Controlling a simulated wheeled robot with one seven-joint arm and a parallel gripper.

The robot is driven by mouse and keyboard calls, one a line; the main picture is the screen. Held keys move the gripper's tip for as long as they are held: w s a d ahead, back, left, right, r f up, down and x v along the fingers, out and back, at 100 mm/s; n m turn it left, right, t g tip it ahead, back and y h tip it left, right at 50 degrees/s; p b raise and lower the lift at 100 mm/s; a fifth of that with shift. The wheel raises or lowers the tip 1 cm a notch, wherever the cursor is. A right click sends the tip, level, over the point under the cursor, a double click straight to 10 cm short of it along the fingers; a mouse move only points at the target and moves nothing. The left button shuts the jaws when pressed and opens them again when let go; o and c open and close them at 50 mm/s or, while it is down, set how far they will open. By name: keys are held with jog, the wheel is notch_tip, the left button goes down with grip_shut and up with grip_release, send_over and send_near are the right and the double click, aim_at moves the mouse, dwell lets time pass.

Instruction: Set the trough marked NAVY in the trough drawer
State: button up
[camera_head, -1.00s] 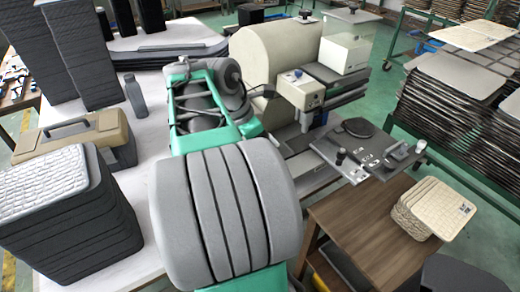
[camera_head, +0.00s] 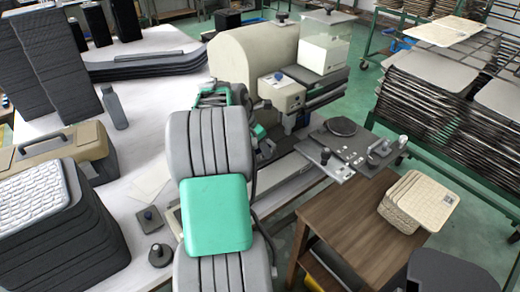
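No trough with a readable NAVY mark shows in the head view. I cannot make out a trough drawer either. My grey and green arm fills the middle of the view and hides part of the white table and the front of the cream machine (camera_head: 255,58). My gripper's fingertips cannot be seen; the far end of the arm is behind its nearer links. A grey panel (camera_head: 362,158) with a round disc and several black knobs lies in front of the machine, to the right of my arm.
The white table (camera_head: 120,190) carries a bottle (camera_head: 115,108), a tan case (camera_head: 85,140), dark stacks (camera_head: 75,240) and a black knobbed piece (camera_head: 160,255) close to my arm. A brown table (camera_head: 350,225) at right holds a pale stack (camera_head: 418,203). Loaded racks (camera_head: 430,105) stand behind.

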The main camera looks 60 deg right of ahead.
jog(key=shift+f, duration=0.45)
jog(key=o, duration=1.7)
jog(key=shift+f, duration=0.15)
